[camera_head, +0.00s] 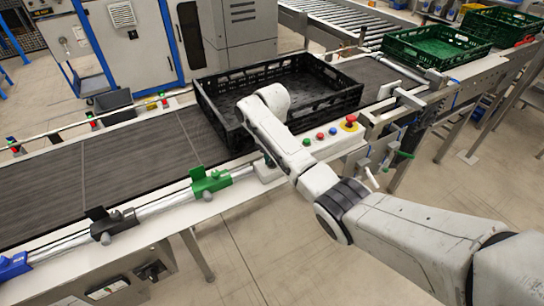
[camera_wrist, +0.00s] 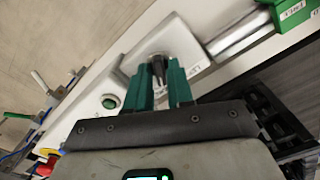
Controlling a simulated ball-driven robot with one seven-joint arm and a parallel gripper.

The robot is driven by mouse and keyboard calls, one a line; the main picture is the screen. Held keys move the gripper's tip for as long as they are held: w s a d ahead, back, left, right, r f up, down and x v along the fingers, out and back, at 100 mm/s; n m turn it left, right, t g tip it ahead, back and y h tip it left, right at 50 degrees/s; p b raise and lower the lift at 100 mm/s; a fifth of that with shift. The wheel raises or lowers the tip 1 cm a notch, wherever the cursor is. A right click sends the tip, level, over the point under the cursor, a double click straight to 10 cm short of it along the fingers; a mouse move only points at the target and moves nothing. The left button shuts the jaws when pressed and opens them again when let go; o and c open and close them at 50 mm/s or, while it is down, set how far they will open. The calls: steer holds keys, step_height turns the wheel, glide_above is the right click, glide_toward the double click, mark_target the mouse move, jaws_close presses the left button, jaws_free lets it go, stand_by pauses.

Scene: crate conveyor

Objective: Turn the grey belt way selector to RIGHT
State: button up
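The selector (camera_wrist: 158,72) is a small dark knob on a pale grey box (camera_wrist: 186,40) in the wrist view. My gripper (camera_wrist: 159,68) has two green fingers, one on each side of the knob. The gap between them is narrow and the knob fills most of it, so they look shut on it. Printed lettering beside the knob is too blurred to read. In the head view the grey box (camera_head: 266,173) shows at the belt's near edge, partly behind my arm. My gripper and the knob are hidden there.
A green-ringed button (camera_wrist: 109,101) is left of the selector. The button panel (camera_head: 325,139) has a red mushroom button (camera_head: 351,120). A black crate (camera_head: 225,128) sits on the conveyor belt (camera_head: 125,160) behind my arm. A green clamp (camera_head: 211,183) stands along the near rail.

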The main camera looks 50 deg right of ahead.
steer(key=shift+o, duration=1.2)
steer(key=shift+r, duration=0.1)
step_height(320, 180, up, 11)
steer(key=shift+p, duration=0.4)
steer(key=shift+f, duration=0.25)
